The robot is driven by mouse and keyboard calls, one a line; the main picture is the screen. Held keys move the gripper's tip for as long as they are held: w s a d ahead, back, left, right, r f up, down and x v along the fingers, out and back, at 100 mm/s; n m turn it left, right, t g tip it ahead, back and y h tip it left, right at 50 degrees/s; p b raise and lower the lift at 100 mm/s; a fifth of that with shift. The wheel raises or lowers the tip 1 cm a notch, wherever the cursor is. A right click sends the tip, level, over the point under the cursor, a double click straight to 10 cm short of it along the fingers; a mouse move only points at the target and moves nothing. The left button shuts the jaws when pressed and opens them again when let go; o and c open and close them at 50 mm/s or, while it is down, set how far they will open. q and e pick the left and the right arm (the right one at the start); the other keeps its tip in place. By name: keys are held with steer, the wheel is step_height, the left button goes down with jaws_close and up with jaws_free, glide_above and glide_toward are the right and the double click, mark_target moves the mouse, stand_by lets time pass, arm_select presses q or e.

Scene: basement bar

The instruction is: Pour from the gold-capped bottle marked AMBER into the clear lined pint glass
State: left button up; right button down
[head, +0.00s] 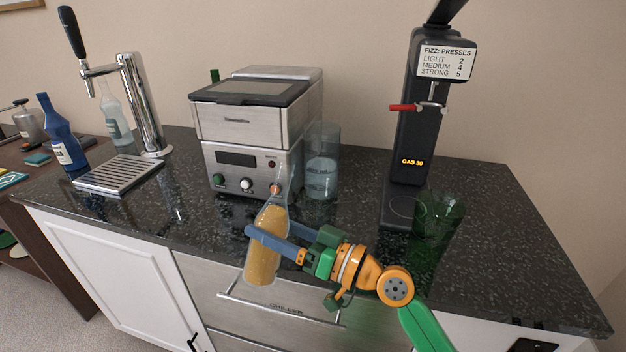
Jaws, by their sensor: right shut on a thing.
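A clear bottle (264,258) of amber liquid is in my right gripper (282,234), whose blue fingers are shut around its body. It is held nearly upright, leaning slightly right, in front of the counter's front edge. No AMBER marking or gold cap can be made out on it; its thin neck overlaps the steel machine behind. A clear tall glass (322,172) with faint lines stands on the counter, right of that machine, behind and to the right of the bottle. Its lower part looks filled with something pale. My left gripper is not in view.
The steel machine (248,128) stands behind the bottle. A green glass (438,217) and a black fizz dispenser (419,130) stand right. A tap (140,105), drip tray (119,175) and blue bottle (62,138) are left. The right counter end is clear.

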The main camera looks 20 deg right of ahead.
mark_target(263, 223)
steer(key=m+t+p, duration=0.1)
steer(key=m, duration=0.1)
steer(key=shift+f+m, duration=0.2)
steer(key=shift+m, duration=0.2)
steer(key=shift+a+r+m+p, duration=0.1)
steer(key=shift+r+m+p, duration=0.35)
steer(key=shift+m+p, duration=0.5)
steer(key=m+p, duration=0.1)
steer(key=s+a+m+t+p, duration=0.1)
steer(key=p, duration=0.1)
steer(key=shift+a+r+m+h, duration=0.1)
steer(key=shift+r+m+h, duration=0.15)
steer(key=shift+r+h, duration=0.1)
steer(key=r+m+p, duration=0.1)
steer(key=p, duration=0.1)
steer(key=r+m+p, duration=0.1)
steer(key=shift+s+a+t+p, duration=0.1)
steer(key=shift+a+t+p, duration=0.2)
steer(key=shift+p, duration=0.1)
steer(key=shift+s+a+r+m+t+h+p, duration=0.2)
steer(key=shift+r+m+t+h+p, duration=0.2)
steer(key=shift+m+p, duration=0.75)
steer(key=shift+w+d+r, duration=0.1)
steer(key=shift+w+r, duration=0.05)
steer(key=shift+w+d+r+m+h+p, duration=0.15)
steer(key=shift+r+m+p, duration=0.15)
steer(key=shift+m, duration=0.25)
steer(key=shift+d+r+m+h+p, duration=0.1)
steer(key=shift+d+r+m+p, duration=0.05)
steer(key=shift+r+m, duration=0.3)
